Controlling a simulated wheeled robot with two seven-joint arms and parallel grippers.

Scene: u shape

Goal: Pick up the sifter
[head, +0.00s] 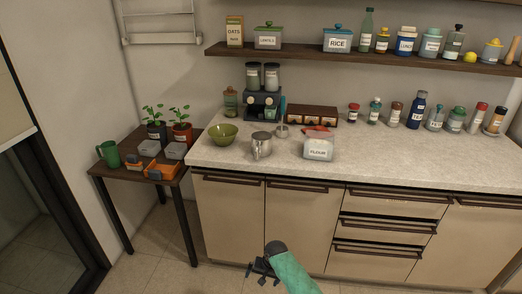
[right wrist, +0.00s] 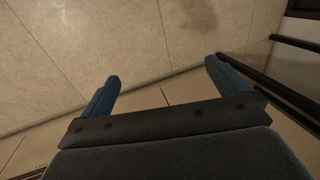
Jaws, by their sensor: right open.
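A metal cup-shaped vessel with a side handle (head: 262,146), which looks like the sifter, stands upright on the counter near its front edge, between the green bowl and the flour container. My right gripper (head: 262,272) is low in front of the cabinets, well below the counter and apart from the sifter. In the right wrist view the two blue fingers of my right gripper (right wrist: 162,72) are spread with nothing between them. The sifter is not in the right wrist view. My left gripper is not in view.
A green bowl (head: 223,134) stands left of the sifter, a flour container (head: 318,147) right, and a coffee machine (head: 262,104) behind. The counter (head: 400,150) is bare toward the front right. Drawer handles (head: 388,226) stick out below. A small table (head: 125,171) stands left.

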